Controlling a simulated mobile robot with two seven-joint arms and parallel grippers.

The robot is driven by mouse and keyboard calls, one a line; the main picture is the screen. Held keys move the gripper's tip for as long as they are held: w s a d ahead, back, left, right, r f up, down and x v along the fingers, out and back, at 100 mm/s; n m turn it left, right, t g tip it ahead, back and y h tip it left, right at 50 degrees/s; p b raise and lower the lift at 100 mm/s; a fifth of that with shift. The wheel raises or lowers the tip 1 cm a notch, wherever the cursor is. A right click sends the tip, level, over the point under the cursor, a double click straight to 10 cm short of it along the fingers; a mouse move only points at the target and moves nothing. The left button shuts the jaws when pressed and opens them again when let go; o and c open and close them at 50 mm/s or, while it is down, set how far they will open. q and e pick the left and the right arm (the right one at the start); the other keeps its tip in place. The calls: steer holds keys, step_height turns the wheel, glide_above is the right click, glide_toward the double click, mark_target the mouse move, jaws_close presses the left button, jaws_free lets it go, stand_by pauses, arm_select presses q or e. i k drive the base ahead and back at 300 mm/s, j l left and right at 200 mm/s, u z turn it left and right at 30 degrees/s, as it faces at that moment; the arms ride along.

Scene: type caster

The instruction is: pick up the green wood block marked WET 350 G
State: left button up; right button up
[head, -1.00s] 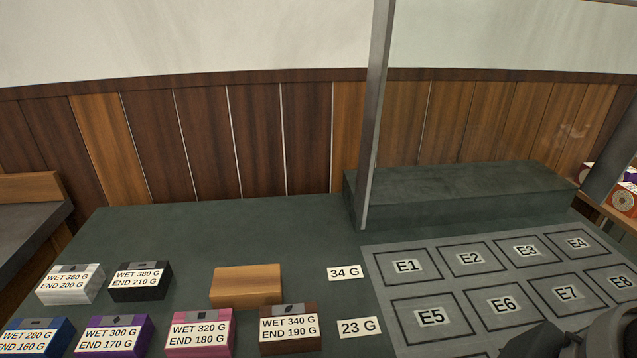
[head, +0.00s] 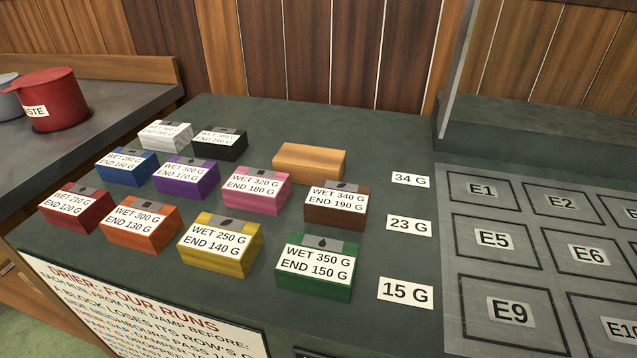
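The green wood block (head: 314,289) marked WET 350 G, END 150 G sits at the right end of the front row on the dark green table. Its white label faces up toward me, with a grey strip and a dark mark at the back of its top. The yellow block (head: 221,265) is to its left, the brown block (head: 336,216) behind it, and the 15 G card (head: 405,291) to its right. Neither of my grippers shows in the head view.
Several other labelled blocks stand in rows, with a plain wood block (head: 309,162) at the back. A grey grid mat (head: 454,269) marked E1, E5, E9 lies right. A drier sign (head: 140,313) is at the front edge. A red pot (head: 52,100) stands far left.

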mark_target(316, 265)
steer(key=i+l+u, duration=0.1)
steer(key=l+u, duration=0.15)
steer(key=u, duration=0.2)
steer(key=l+u, duration=0.3)
steer(key=u, duration=0.15)
steer(key=i+l+u, duration=0.1)
steer(key=l+u, duration=0.25)
steer(key=u, duration=0.15)
steer(key=l+u, duration=0.3)
steer(key=u, duration=0.15)
steer(key=k, duration=0.05)
